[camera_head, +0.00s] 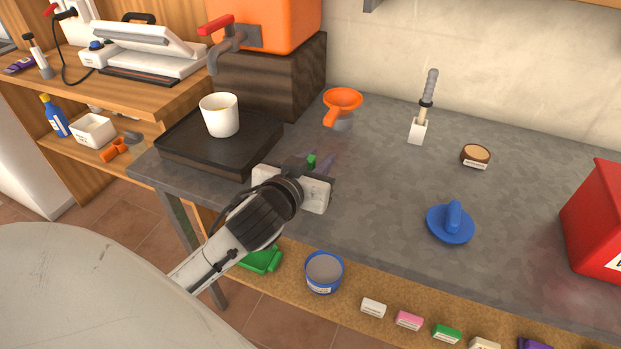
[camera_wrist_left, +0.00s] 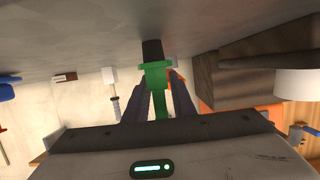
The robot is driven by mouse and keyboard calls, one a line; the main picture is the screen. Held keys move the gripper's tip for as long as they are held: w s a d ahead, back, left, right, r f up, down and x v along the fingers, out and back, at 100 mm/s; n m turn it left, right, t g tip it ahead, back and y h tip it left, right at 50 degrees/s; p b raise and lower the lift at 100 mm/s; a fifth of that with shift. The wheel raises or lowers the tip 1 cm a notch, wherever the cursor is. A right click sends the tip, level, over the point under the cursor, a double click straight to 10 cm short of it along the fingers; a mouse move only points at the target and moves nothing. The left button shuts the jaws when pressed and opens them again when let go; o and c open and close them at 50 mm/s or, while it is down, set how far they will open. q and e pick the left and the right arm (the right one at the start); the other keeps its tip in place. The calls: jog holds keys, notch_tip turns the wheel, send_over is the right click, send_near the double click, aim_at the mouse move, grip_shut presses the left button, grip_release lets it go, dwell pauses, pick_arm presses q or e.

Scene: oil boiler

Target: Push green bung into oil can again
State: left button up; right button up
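The green bung (camera_wrist_left: 157,76) has a dark end piece and sits between the fingertips of my left gripper (camera_wrist_left: 158,88). The fingers look shut on it from both sides. In the head view only a small green bit of the bung (camera_head: 311,160) shows at my left gripper (camera_head: 318,165), over the left part of the grey counter; its height is unclear. A red container (camera_head: 597,222), perhaps the oil can, is cut off at the right edge, its opening out of view. My right gripper is not in view.
A white mug (camera_head: 220,115) stands on a dark tray (camera_head: 196,151) left of my gripper. An orange tank (camera_head: 285,22) with a tap is behind. An orange funnel (camera_head: 343,99) and a blue lid-like piece (camera_head: 450,224) are on the counter. The middle counter is mostly clear.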

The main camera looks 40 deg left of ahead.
pick_arm(q)
grip_shut()
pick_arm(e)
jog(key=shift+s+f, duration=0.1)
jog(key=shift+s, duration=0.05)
